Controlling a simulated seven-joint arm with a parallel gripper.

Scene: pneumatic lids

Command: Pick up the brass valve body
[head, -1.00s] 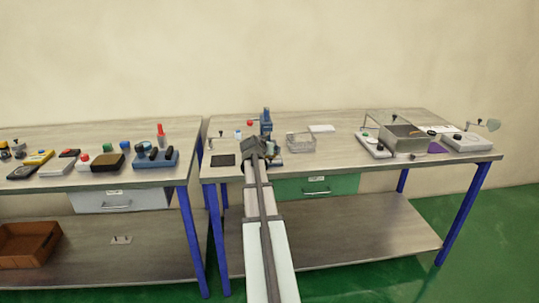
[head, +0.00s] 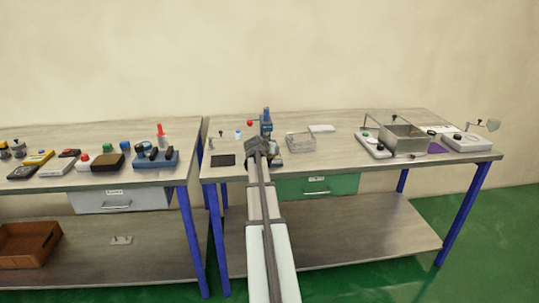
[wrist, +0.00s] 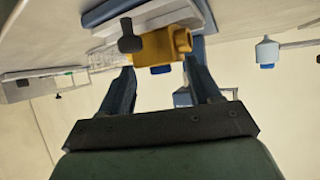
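The brass valve body (wrist: 160,45) shows yellow in the wrist view, with a dark knob (wrist: 130,38) at its left side and a blue part below it. My gripper (wrist: 163,68) is open, its two blue-grey fingers spread wide on either side of the valve body. The valve body lies at the fingertips, and a firm grip on it does not show. In the head view my gripper (head: 257,147) is at the blue press-like stand (head: 266,122) on the right bench. The valve body is not clearly visible there, as my arm covers much of that spot.
A wire basket (head: 301,142) stands close to the right of my gripper. A dark flat pad (head: 223,160) lies to the left. A metal box (head: 404,139) and white devices stand farther right. The bench (head: 345,155) is clear between basket and box.

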